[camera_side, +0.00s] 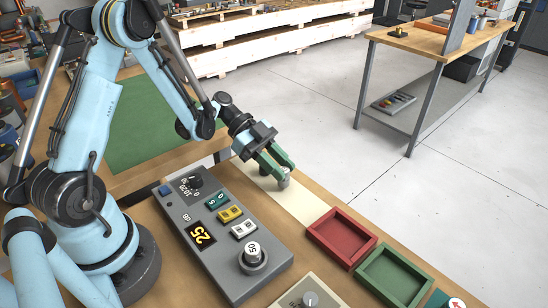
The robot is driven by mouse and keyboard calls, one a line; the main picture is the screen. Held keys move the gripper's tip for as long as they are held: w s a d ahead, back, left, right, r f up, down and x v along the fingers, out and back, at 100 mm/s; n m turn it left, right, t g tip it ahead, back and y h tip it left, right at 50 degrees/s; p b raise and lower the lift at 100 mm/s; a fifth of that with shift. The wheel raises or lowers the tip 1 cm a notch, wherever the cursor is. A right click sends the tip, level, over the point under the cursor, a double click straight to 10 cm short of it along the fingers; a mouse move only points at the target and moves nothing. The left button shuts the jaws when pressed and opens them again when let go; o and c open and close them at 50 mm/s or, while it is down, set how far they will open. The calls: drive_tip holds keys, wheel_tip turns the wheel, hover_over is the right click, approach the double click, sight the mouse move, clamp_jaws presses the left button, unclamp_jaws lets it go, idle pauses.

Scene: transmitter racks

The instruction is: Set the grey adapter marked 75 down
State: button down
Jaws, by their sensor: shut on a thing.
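My gripper (283,173), with green fingers, is shut on a small grey adapter (284,183) above a cream strip (308,207) on the wooden bench. The fingers hide part of the adapter, and no number can be read on it. I cannot tell whether its underside touches the strip. The grey control panel (212,262) to the left bears another round grey piece (253,258) with a white marked top, near the panel's front end.
The panel has a black knob (192,181), coloured buttons and a yellow-digit display (201,235). A red tray (342,237) and a green tray (393,275) stand to the right, both empty. A beige box (300,290) with a knob is at the front.

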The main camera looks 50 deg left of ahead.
wheel_tip(320, 180, up, 3)
drive_tip(key=shift+f, duration=0.15)
drive_tip(key=s+d+r, duration=0.7)
drive_tip(key=d, duration=0.2)
drive_tip(key=s+d+m+g, duration=0.3)
drive_tip(key=d+m+g, duration=0.2)
drive_tip(key=d, duration=1)
hover_over(337, 234)
wheel_tip(337, 234, down, 6)
drive_tip(key=shift+f, duration=2.15)
drive_tip(key=shift+f, duration=0.1)
drive_tip(key=c, duration=0.9)
unclamp_jaws()
drive_tip(key=shift+o, duration=0.2)
